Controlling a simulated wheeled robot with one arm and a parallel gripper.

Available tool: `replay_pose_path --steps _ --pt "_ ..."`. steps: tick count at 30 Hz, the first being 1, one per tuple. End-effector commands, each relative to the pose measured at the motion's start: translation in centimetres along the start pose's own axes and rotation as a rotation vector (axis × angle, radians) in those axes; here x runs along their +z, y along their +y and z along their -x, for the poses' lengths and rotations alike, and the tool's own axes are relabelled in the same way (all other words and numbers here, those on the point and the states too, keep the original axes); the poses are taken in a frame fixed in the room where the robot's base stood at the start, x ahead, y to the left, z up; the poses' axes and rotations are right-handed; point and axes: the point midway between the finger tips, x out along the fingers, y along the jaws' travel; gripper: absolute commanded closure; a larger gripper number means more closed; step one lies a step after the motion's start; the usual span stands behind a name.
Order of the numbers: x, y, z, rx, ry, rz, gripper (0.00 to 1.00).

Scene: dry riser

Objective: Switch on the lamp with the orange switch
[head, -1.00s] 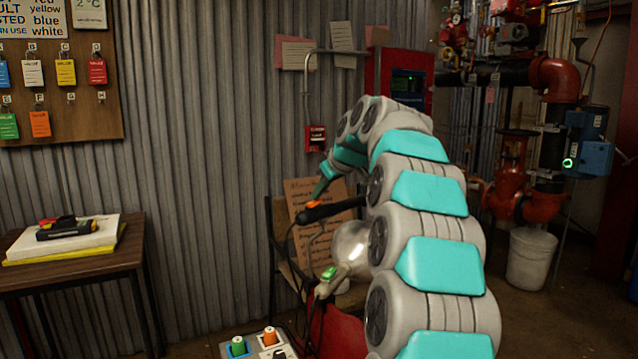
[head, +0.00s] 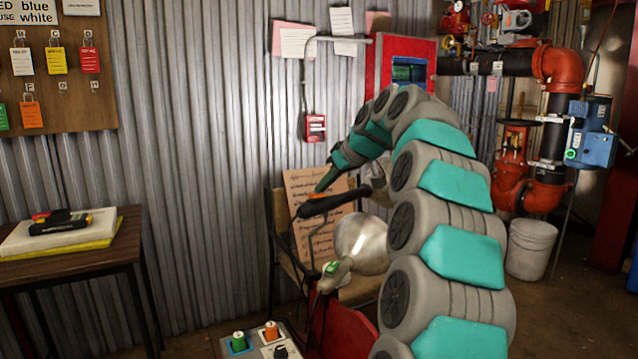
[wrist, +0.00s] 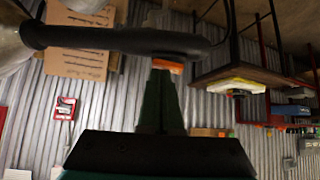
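A work lamp with a black handle (head: 340,203) and a grey head (head: 382,186) stands before the chair. Its orange switch (head: 317,196) is on top of the handle; in the wrist view the orange switch (wrist: 168,66) lies right at my fingertips. My gripper (head: 325,184) points down at it, its green fingers together with nothing seen between them. Contact seems likely but cannot be told for certain. A second lamp with a silver dome (head: 362,243) and a green switch (head: 330,268) is just below. The lit face of the orange-switch lamp is hidden.
A chair (head: 275,210) with a handwritten cardboard sign (head: 300,235) stands behind the lamps. A box with green and orange plugs (head: 258,345) is at the bottom. A wooden table (head: 75,262) is at left, red pipes (head: 550,130) and a white bucket (head: 531,248) at right.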

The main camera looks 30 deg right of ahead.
Motion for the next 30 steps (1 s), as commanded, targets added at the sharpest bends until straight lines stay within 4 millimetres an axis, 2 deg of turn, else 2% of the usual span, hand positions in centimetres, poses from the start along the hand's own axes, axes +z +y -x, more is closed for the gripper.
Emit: replay_pose_path --steps 1,11,21,30 --pt "0.7 0.0 -0.3 -0.008 -0.011 -0.007 1.0" --pt "0.8 -0.2 -0.6 -0.009 -0.019 -0.005 1.0" --pt "0.9 -1.8 -0.7 -0.013 -0.024 -0.003 1.0" --pt "0.9 -1.9 -0.8 -0.016 -0.026 -0.004 1.0"
